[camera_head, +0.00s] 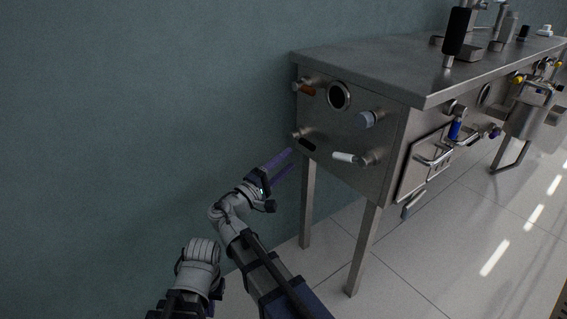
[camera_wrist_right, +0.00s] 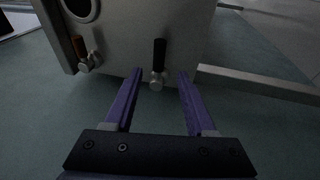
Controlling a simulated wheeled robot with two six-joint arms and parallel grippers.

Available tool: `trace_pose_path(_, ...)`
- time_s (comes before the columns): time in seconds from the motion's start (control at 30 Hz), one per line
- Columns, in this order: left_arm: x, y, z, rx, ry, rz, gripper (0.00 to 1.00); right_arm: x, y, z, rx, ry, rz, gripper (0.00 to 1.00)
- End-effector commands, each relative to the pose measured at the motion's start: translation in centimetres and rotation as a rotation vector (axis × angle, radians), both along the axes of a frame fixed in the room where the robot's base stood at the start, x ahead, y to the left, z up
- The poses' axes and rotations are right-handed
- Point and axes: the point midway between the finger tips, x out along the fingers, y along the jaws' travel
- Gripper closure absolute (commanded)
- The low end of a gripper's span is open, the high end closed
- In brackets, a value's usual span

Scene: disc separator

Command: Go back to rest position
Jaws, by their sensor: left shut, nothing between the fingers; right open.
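My right gripper (camera_head: 281,166) has two purple fingers and points at the near end panel of the steel machine (camera_head: 345,115). It is open and empty. Its fingers also show spread apart in the right wrist view (camera_wrist_right: 159,75). A valve with a black handle (camera_head: 307,145) on that panel lies ahead of the fingertips. In the right wrist view this black handle (camera_wrist_right: 159,53) appears between the finger lines, apart from both fingers. Of my left arm, only a grey-white link shows at the lower left. My left gripper's fingers are not visible.
The panel carries an orange-handled valve (camera_head: 306,89), a round port (camera_head: 339,96), a grey-blue knob (camera_head: 367,119) and a white-handled valve (camera_head: 344,157). Machine legs (camera_head: 363,250) stand at the right. A teal wall (camera_head: 140,110) fills the left. Tiled floor (camera_head: 440,260) is open at lower right.

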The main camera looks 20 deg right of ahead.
Motion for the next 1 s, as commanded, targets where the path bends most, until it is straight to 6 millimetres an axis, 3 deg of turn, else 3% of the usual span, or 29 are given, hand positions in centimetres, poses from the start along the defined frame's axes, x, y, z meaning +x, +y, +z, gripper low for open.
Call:
trace_pose_path(0.57,0.0,0.0,0.0,0.0,0.0,0.0,1.0,-0.2,-0.6,-0.6,0.029,0.009,-0.009,0.44)
trace_pose_path(0.67,0.0,0.0,0.0,0.0,0.0,0.0,1.0,-1.1,-2.4,-3.0,0.136,0.042,-0.04,0.44)
trace_pose_path(0.8,0.0,0.0,0.0,0.0,0.0,0.0,1.0,-3.5,-5.4,-9.1,0.409,0.118,-0.116,0.44)
trace_pose_path(1.0,0.0,0.0,0.0,0.0,0.0,0.0,1.0,-8.0,-6.2,-18.0,0.852,0.228,-0.223,0.44)
